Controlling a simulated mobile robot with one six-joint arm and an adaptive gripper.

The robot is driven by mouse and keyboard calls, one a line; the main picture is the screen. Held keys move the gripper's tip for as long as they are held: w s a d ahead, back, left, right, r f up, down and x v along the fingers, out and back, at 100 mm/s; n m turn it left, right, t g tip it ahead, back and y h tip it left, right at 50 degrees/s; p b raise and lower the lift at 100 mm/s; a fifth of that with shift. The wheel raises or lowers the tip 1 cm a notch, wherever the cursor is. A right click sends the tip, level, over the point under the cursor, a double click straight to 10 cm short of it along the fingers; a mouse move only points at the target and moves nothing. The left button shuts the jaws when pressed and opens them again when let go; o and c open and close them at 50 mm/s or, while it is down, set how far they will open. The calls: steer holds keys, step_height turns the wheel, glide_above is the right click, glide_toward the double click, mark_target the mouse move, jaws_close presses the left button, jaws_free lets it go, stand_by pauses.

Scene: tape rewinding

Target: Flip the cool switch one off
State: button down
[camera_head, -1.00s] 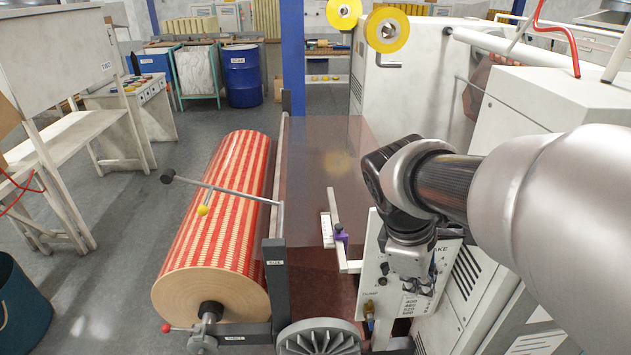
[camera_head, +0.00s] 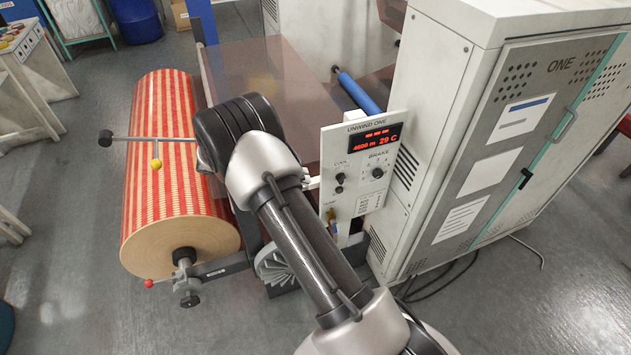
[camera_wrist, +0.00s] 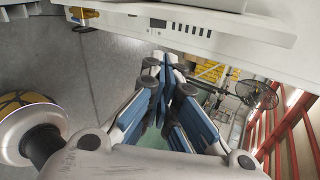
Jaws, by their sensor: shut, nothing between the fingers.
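The cool switch (camera_head: 340,182) is a small dark toggle under the label COOL on the white UNWIND ONE panel (camera_head: 338,143). It is small, and I cannot tell for sure which way its lever points. My gripper (camera_wrist: 166,62) shows in the wrist view with its blue-padded fingers together and nothing between them. In the head view my arm hides most of the gripper, just left of the panel. The gripper looks apart from the switch, but the exact gap is hidden.
A brake knob (camera_head: 378,173) sits right of the switch, below a lit red display (camera_head: 376,141). A white cabinet (camera_head: 435,140) marked ONE stands close on the right. A red-striped roll (camera_head: 165,160) is at left. In the wrist view a white surface (camera_wrist: 230,22) runs across the top.

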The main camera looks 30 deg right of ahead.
mark_target(342, 179)
steer(key=shift+w+a+f+n+h, duration=0.15)
steer(key=shift+w+a+f+n, duration=0.1)
steer(key=shift+f+n, duration=0.25)
steer(key=shift+w+a+f+n+h, duration=0.1)
steer(key=shift+w+f+n+h, duration=0.1)
steer(key=shift+f+n, duration=0.25)
steer(key=b+x, duration=0.2)
steer(key=x, duration=1.2)
steer(key=shift+f, duration=0.2)
steer(key=shift+d+f+h+b, duration=0.15)
steer(key=shift+h+b, duration=0.2)
steer(key=shift+b, duration=0.25)
